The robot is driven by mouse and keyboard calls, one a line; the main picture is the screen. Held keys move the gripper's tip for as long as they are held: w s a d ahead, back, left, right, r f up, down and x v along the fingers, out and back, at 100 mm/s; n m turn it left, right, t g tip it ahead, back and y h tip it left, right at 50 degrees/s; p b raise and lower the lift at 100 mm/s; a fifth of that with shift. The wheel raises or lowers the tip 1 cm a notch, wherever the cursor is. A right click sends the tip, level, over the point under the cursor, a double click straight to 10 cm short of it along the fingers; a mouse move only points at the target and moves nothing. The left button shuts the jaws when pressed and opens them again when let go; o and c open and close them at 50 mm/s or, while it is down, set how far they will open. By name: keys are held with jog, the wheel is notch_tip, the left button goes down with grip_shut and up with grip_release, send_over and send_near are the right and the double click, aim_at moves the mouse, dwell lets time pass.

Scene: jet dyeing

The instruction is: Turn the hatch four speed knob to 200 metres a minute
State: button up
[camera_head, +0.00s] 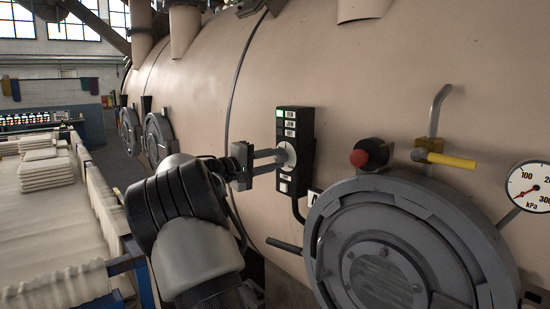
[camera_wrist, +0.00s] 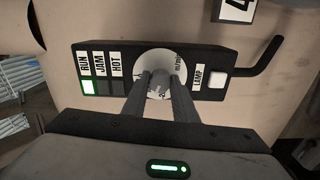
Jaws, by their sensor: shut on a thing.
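The speed knob (camera_wrist: 158,91) sits in the middle of a round white dial (camera_wrist: 163,62) marked m/min, on a black control box (camera_head: 294,150). My gripper (camera_head: 281,161) reaches in from the left in the head view, with its two fingers on the knob. In the wrist view my gripper (camera_wrist: 162,82) is shut on the knob. The fingers and glare hide most of the dial figures, so the pointer's reading cannot be told. A plate with a 4 (camera_wrist: 236,5) is beside the box. The green RUN lamp (camera_wrist: 88,87) is lit; JAM and HOT are dark.
A round grey hatch (camera_head: 400,245) is right of and below the box. A cable hangs below the box. Folded cloth (camera_head: 45,170) lies at left.

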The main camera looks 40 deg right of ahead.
jog(key=n+p, duration=0.1)
jog(key=n, duration=0.2)
jog(key=shift+r+p, duration=0.1)
jog(key=shift+p, duration=0.3)
jog(key=shift+n+p, duration=0.65)
jog(key=shift+n, duration=0.75)
jog(key=o, duration=1)
jog(key=shift+o, duration=0.2)
jog(key=s+a+b, duration=0.1)
jog(key=a+b, duration=0.1)
jog(key=a, duration=1.5)
jog(key=shift+s+a, duration=0.2)
jog(key=shift+a, duration=0.05)
jog(key=shift+d, duration=0.1)
